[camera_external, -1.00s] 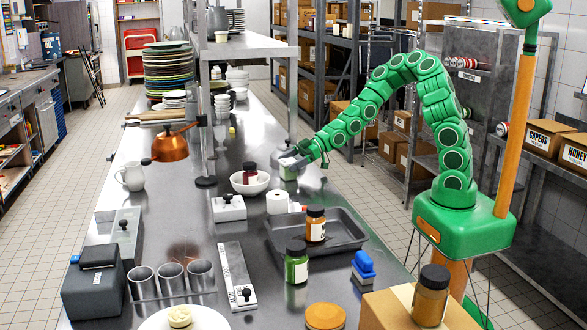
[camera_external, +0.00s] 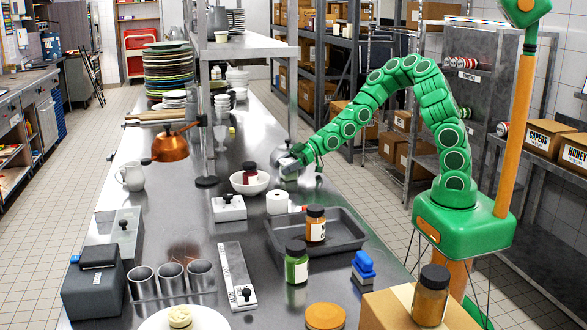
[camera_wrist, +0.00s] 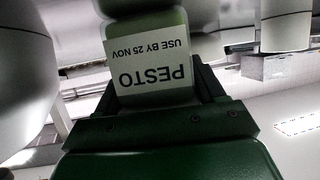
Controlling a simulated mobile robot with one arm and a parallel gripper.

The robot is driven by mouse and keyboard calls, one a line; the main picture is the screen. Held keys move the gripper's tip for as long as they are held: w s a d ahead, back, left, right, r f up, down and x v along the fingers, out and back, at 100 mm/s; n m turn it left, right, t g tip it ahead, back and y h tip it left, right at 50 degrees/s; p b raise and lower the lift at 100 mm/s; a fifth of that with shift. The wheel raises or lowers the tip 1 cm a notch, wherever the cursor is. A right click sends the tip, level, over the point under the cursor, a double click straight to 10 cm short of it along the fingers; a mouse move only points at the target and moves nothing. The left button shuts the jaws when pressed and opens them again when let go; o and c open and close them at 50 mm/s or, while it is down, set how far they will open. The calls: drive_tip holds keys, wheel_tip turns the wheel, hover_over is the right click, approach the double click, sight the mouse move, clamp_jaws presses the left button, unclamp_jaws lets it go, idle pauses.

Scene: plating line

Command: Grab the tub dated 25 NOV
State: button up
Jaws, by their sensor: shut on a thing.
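The pesto tub (camera_wrist: 150,75) has a green body and a white label reading PESTO, USE BY 25 NOV, upside down in the wrist view. My gripper (camera_wrist: 157,98) is shut on it, with dark fingers on either side. I cannot tell whether the tub's base touches the counter.
A white bowl (camera_external: 236,184) with a red jar in it stands left of my gripper. A dark tray (camera_external: 341,239) holds an orange jar (camera_external: 315,223). A steel shelf (camera_external: 245,48) rises above the counter. A copper kettle (camera_external: 170,147) is further left.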

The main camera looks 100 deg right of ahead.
drive_tip(key=shift+c, duration=1.1)
